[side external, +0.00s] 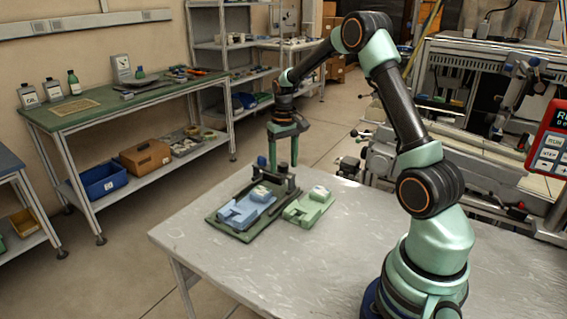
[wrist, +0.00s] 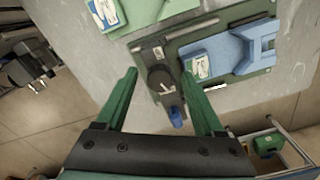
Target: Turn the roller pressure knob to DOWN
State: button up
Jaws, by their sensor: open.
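A dark fixture (wrist: 153,52) stands on a green base plate (wrist: 230,80). A round black knob (wrist: 159,77), which looks like the roller pressure knob, sits on it. A small blue knob (wrist: 176,116) is at the fixture's near end; it also shows in the side view (side external: 262,161). My gripper (wrist: 160,74) is open and empty, with one green finger on each side of the black knob; I cannot tell whether they touch it. In the side view my gripper (side external: 283,163) points down at the fixture's back end. No DOWN mark or knob pointer is readable.
A light blue tape part (side external: 246,208) lies on the green plate. A pale green part (side external: 309,207) lies beside it on the grey table (side external: 230,280). The table front is clear. A green bench (side external: 130,100) with bottles stands behind left.

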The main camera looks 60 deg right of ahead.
aim_at(284, 164)
notch_tip(284, 164, up, 12)
dwell(0.6)
jog(key=s+a+r+n+t, duration=0.1)
jog(key=s+a+r, duration=0.2)
jog(key=a, duration=0.3)
jog(key=s+a+r+n+t, duration=0.2)
jog(key=a+r, duration=0.1)
jog(key=a, duration=0.4)
jog(key=s+a+f+n+t, duration=0.2)
jog(key=s+a+f, duration=0.1)
jog(key=s+a, duration=0.5)
jog(key=shift+s+a+t, duration=0.25)
jog(key=shift+a+t, duration=0.05)
jog(key=shift+a, duration=0.05)
